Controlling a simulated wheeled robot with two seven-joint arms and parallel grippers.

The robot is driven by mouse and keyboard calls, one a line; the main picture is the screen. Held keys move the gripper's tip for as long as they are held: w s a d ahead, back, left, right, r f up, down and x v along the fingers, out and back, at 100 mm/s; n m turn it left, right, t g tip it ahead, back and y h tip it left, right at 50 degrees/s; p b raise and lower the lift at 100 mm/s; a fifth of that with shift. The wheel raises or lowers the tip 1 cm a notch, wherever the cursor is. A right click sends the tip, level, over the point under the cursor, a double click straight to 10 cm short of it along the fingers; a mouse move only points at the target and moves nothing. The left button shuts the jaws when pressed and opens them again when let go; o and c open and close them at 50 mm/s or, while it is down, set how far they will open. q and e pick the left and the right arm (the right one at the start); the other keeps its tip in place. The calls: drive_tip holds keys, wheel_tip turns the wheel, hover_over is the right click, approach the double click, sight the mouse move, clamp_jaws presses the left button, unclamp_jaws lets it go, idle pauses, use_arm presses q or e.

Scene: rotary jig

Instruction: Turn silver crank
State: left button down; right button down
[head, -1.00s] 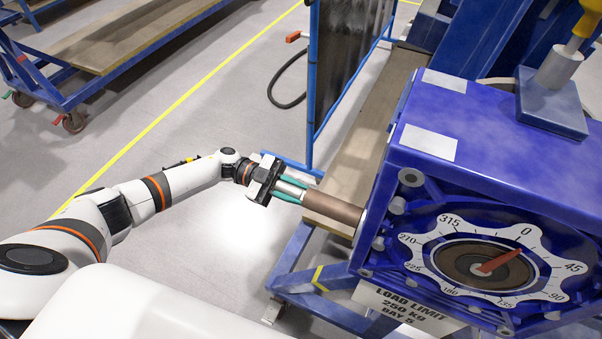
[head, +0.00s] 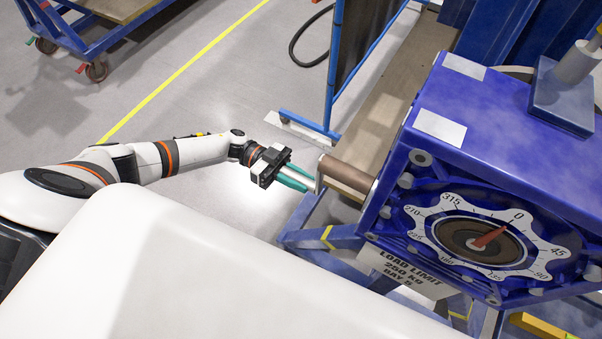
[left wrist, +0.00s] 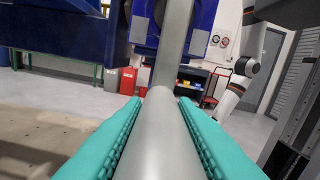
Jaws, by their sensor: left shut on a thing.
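The silver crank (head: 320,174) sits at the outer end of a brown shaft (head: 348,174) that sticks out of the left side of the blue gearbox (head: 480,125). My left gripper (head: 296,178), with teal fingers, is shut on the crank's silver handle. In the left wrist view the handle (left wrist: 163,130) runs between both fingers, and a silver bar rises from its far end. My right gripper is not in view.
A blue frame with a dark panel (head: 350,45) stands behind the crank. A blue cart (head: 75,35) stands at the far left, beyond a yellow floor line (head: 190,70). A load-limit sign (head: 410,272) hangs below the dial. The floor left of the crank is clear.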

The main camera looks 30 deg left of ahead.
use_arm(q)
drive_tip(key=shift+s+f, duration=0.1)
drive_tip(key=shift+s, duration=0.05)
drive_tip(key=c, duration=1.2)
unclamp_jaws()
drive_tip(key=shift+o, duration=0.2)
drive_tip(key=w+a+b, duration=0.1)
drive_tip(key=a+b, duration=0.3)
drive_tip(key=a, duration=0.8)
